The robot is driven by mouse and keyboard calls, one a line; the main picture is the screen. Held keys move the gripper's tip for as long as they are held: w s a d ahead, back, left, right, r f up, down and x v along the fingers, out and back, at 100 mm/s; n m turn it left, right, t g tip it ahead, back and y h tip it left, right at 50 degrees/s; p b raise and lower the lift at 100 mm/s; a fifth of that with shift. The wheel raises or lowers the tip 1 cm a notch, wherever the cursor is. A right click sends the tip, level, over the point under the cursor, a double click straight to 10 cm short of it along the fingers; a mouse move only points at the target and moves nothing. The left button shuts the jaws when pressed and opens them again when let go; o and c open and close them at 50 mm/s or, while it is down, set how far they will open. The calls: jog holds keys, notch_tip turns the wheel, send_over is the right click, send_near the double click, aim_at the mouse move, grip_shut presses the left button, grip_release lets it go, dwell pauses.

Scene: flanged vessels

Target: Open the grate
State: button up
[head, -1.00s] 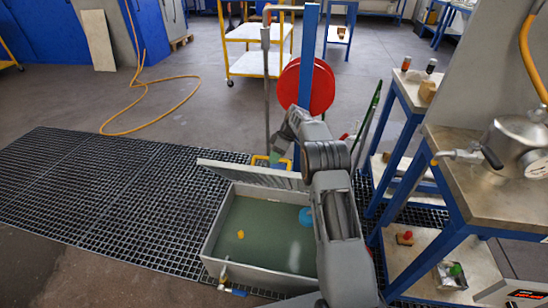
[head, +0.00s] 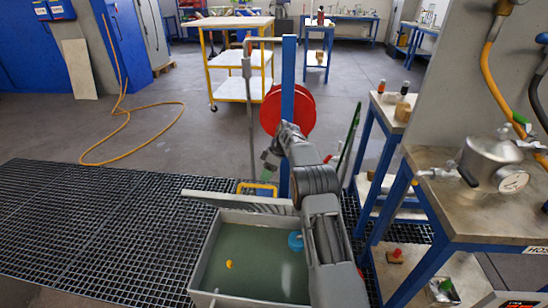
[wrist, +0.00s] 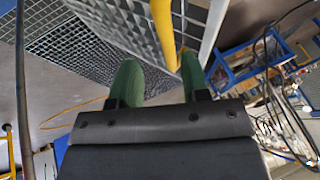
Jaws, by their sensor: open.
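The grate (head: 238,202) is a grey panel standing tilted up at the far edge of an open tank (head: 205,262) with greenish water. Its yellow handle (head: 258,187) is on the far side, and shows as a yellow bar in the wrist view (wrist: 164,28). My gripper (head: 268,168) is beside the handle, partly hidden by my own arm. In the wrist view my gripper (wrist: 160,76) has its green fingers apart. The yellow bar's lower end appears between them, nearer the right finger; I cannot tell if they touch.
A blue post with a red reel (head: 310,108) stands just behind my gripper. A blue-framed workbench (head: 440,205) with a metal vessel (head: 490,165) is close on the right. Floor grating (head: 90,215) lies open on the left, with an orange hose (head: 135,158) beyond.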

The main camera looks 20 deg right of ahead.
jog(key=p+v, duration=0.3)
jog(key=v, duration=0.5)
jog(key=shift+d+r+p, duration=0.25)
jog(key=shift+p, duration=0.1)
